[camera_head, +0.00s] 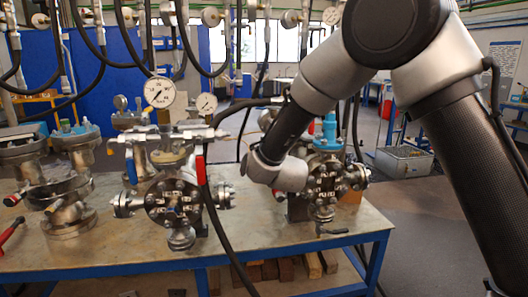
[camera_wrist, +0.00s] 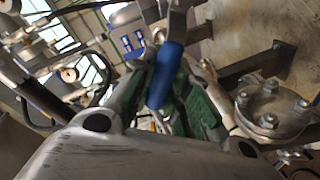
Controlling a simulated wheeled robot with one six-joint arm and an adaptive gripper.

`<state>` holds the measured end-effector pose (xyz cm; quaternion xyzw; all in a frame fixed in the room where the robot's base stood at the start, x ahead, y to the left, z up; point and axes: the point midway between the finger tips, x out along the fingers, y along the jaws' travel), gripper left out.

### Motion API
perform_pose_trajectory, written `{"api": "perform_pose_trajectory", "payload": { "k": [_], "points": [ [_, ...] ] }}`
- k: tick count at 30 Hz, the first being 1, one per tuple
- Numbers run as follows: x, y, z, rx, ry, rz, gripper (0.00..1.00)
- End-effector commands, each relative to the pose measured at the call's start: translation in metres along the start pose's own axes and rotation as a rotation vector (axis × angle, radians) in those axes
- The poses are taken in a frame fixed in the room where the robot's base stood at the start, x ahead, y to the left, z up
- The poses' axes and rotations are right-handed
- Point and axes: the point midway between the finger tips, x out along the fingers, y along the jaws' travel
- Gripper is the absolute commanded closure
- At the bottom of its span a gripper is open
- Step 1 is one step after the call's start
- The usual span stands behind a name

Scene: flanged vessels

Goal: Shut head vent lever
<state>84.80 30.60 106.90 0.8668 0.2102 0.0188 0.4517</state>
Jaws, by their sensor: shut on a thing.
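My gripper (camera_wrist: 170,98) shows in the wrist view with its green-padded fingers on either side of a blue lever handle (camera_wrist: 166,72). It is shut on this handle, which stands out between the pads. The lever's pivot and its full angle are hard to make out. In the head view my wrist is in front of the right-hand flanged vessel (camera_head: 325,181), and my fingers and the lever are hidden behind it. A blue fitting (camera_head: 329,130) tops that vessel.
Open flanged parts (camera_head: 69,215) stand farther left on the metal table (camera_head: 130,248). Black hoses (camera_head: 215,215) hang between the vessels.

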Motion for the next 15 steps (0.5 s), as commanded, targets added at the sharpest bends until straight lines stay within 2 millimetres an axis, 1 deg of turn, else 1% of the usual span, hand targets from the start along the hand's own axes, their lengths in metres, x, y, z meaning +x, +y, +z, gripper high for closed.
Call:
{"api": "perform_pose_trajectory", "payload": {
  "k": [1,6,15],
  "points": [
    [0.001,-0.005,-0.001,-0.041,-0.007,-0.003,1.0],
    [0.003,-0.016,0.001,-0.198,-0.039,-0.003,1.0],
    [0.006,-0.034,0.007,-0.439,-0.087,-0.004,1.0]
  ]
}}
